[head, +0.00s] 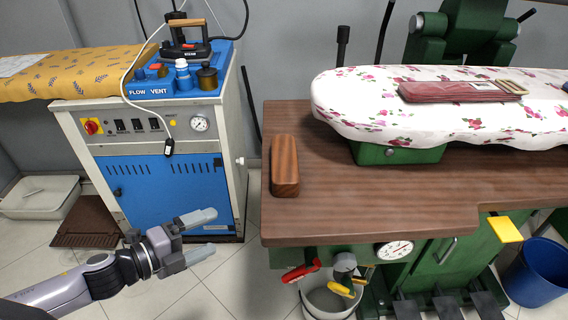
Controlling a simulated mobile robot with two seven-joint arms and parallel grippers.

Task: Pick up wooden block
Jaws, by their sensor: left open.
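The wooden block (285,166) is a reddish-brown, rounded bar. It lies on the left end of the brown wooden tabletop (340,215), lengthwise from front to back. My left gripper (209,234) is open and empty. It is to the left of the table and in front of the blue cabinet, with its fingers pointing right, apart from the block. My right gripper is not in view.
A floral ironing board (440,100) overhangs the table's back right, with a dark red folded item (450,92) on it. A blue and white steam unit (160,165) stands at left. Red and yellow handles (302,271) stick out below the table's front edge. The tabletop around the block is clear.

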